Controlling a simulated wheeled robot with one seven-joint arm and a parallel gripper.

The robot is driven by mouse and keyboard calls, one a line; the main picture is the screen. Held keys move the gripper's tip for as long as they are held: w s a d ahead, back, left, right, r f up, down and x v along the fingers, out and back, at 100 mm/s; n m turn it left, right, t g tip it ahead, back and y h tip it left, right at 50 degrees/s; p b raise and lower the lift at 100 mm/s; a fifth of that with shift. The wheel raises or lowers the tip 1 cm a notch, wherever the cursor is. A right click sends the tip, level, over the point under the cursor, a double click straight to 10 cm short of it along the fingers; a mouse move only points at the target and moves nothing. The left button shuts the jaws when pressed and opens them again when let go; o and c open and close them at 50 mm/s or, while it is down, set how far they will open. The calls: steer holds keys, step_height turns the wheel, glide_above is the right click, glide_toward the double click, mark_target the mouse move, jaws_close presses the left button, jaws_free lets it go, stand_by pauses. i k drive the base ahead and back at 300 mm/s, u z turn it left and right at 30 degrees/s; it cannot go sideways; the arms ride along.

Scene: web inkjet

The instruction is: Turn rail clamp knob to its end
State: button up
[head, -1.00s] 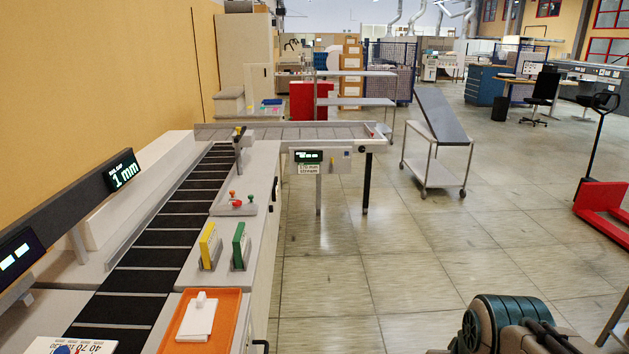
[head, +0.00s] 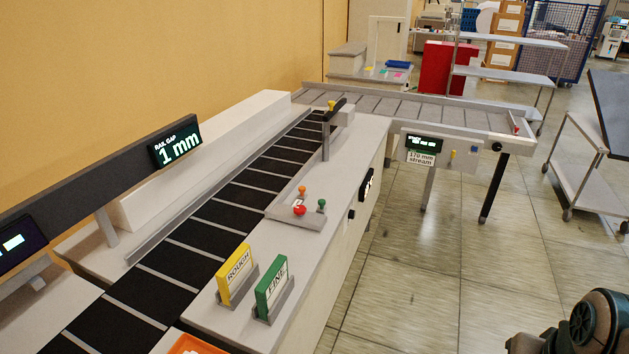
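A post (head: 326,138) stands at the far end of the black slatted conveyor (head: 235,207), with a small yellow knob (head: 332,104) and a dark bar at its top. I cannot tell for sure whether this is the rail clamp knob. A small black knob (head: 351,214) also sits on the side face of the conveyor cabinet. A display (head: 176,143) over the conveyor reads "RAIL GAP 1 mm". Part of my arm shows at the lower right, well apart from these knobs. My gripper is not in view.
Yellow (head: 235,273) and green (head: 271,288) cards stand on the cabinet top, near a panel with red, orange and green buttons (head: 300,209). A second conveyor (head: 410,108) crosses the far end, its legs on the floor. The tiled floor (head: 430,270) right of the cabinet is clear.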

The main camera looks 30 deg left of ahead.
mark_target(297, 210)
steer(key=u, duration=0.65)
steer(key=i, duration=1.5)
steer(key=u, duration=0.75)
